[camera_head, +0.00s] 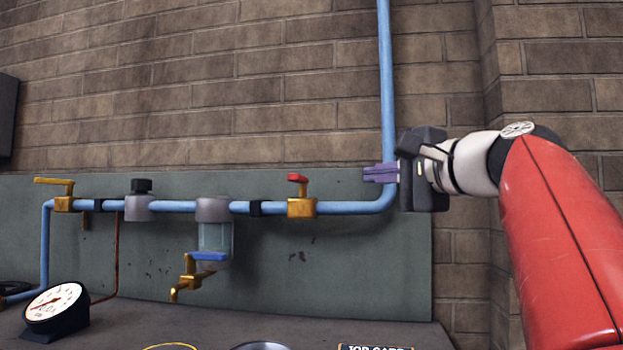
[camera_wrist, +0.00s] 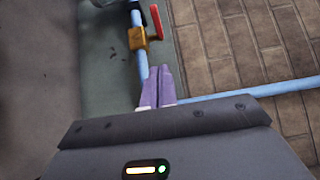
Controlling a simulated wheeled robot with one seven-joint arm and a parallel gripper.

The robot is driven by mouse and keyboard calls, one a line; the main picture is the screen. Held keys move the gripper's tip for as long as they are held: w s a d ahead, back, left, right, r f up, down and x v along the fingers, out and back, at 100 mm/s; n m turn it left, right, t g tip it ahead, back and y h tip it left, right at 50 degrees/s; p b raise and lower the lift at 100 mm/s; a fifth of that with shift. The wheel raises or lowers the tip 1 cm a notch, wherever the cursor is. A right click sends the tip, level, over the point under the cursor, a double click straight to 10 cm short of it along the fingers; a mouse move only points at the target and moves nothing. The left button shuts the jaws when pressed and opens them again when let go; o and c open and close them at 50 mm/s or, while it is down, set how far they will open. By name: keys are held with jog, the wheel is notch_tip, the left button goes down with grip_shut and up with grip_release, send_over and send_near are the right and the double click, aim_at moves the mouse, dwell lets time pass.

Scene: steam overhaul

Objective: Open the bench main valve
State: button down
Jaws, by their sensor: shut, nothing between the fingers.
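A brass valve (camera_head: 301,207) with a red lever (camera_head: 297,178) sits on the blue pipe at the right of the bench. The lever looks foreshortened in the head view. In the wrist view the brass body (camera_wrist: 137,39) and red lever (camera_wrist: 156,22) are beyond the fingertips. A second brass valve (camera_head: 64,203) with a yellow lever (camera_head: 53,181) pointing left is at the pipe's left end. I cannot tell which is the main valve. My gripper (camera_head: 366,173) is shut and empty, right of the red-levered valve, near the pipe bend. It touches no lever.
A dial gauge (camera_head: 55,306) stands at left. The vertical blue pipe (camera_head: 386,80) rises beside my gripper. Space above the pipe run is clear.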

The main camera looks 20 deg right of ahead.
jog(key=p, duration=0.1)
send_near(302, 180)
jog(key=w+d, duration=0.2)
jog(key=w, duration=0.2)
jog(key=shift+w+a+r, duration=0.1)
jog(key=shift+w+a, duration=0.2)
jog(key=shift+a, duration=0.25)
jog(key=shift+w+a, duration=0.3)
jog(key=shift+a, duration=0.25)
jog(key=shift+w+a, duration=0.35)
jog(key=shift+a, duration=0.1)
